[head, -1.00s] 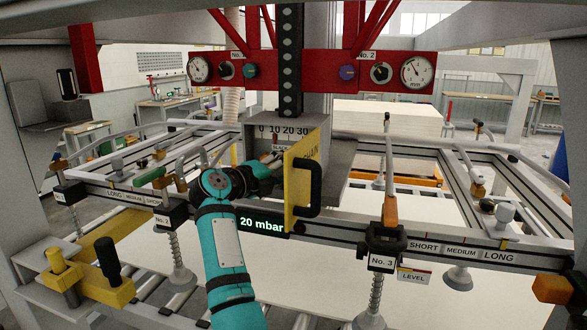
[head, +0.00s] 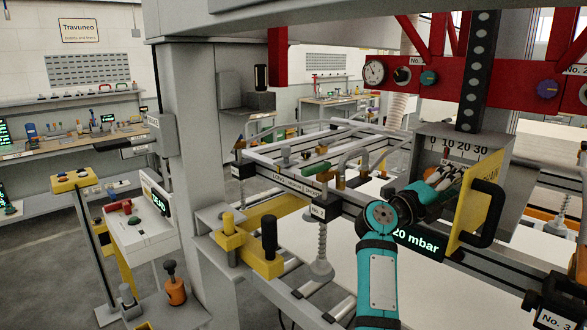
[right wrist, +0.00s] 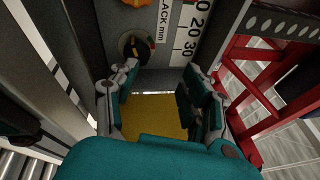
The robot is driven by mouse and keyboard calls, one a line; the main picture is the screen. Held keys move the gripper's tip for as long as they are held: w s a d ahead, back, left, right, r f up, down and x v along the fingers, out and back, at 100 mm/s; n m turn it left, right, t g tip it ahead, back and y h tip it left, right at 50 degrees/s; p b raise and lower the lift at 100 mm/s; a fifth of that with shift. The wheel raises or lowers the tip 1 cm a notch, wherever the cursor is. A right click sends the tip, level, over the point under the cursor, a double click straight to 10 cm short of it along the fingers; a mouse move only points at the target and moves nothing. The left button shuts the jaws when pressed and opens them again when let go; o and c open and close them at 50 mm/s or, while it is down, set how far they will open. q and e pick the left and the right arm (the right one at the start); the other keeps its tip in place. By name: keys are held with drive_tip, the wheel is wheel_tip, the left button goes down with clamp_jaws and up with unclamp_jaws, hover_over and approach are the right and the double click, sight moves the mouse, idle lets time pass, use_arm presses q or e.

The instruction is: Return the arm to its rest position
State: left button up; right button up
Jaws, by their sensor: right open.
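My right arm (head: 378,275), teal with a grey plate, comes up from the bottom of the head view. Its gripper (head: 452,184) is at the grey scale box (head: 482,149) marked 0 10 20 30, left of the open yellow panel (head: 474,212) with a black handle. In the right wrist view the gripper (right wrist: 160,92) has its two fingers apart with nothing between them. A dark round knob (right wrist: 132,45) on the box shows beyond the left finger. Whether a finger touches the box is unclear. My left gripper is out of view.
The gantry's rails surround the arm, with a suction cup (head: 321,268) hanging at its left. A yellow bracket (head: 252,246) with posts and a grey column (head: 198,150) stand further left. Open floor lies at the far left.

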drive_tip(key=s+a+f+n+t+y, duration=0.2)
drive_tip(key=a+f+n+t+y, duration=0.7)
drive_tip(key=n, duration=0.5)
drive_tip(key=s+a+f+n+t+y, duration=0.4)
drive_tip(key=a+n+y, duration=0.3)
drive_tip(key=n+y, duration=0.6)
drive_tip(key=s+a+f+n+g, duration=0.3)
drive_tip(key=s+f+n, duration=0.1)
drive_tip(key=f, duration=0.4)
drive_tip(key=s+a+f+n+g, duration=0.2)
drive_tip(key=s+f+n+g, duration=0.15)
drive_tip(key=f, duration=0.35)
drive_tip(key=s+d+f+n+g+h, duration=0.15)
drive_tip(key=s+f+g, duration=0.45)
drive_tip(key=s, duration=0.7)
drive_tip(key=s+d+f+g+h, duration=0.25)
drive_tip(key=s+f+g, duration=0.35)
drive_tip(key=s, duration=0.7)
wheel_tip(320, 180, down, 29)
drive_tip(key=s+b, duration=0.2)
drive_tip(key=b, duration=0.1)
drive_tip(key=s+d+f+g+b, duration=0.1)
drive_tip(key=s+d+f, duration=0.2)
drive_tip(key=s+f, duration=1.4)
wheel_tip(320, 180, down, 3)
drive_tip(key=shift+d+r+b, duration=0.15)
drive_tip(key=shift+b, duration=0.25)
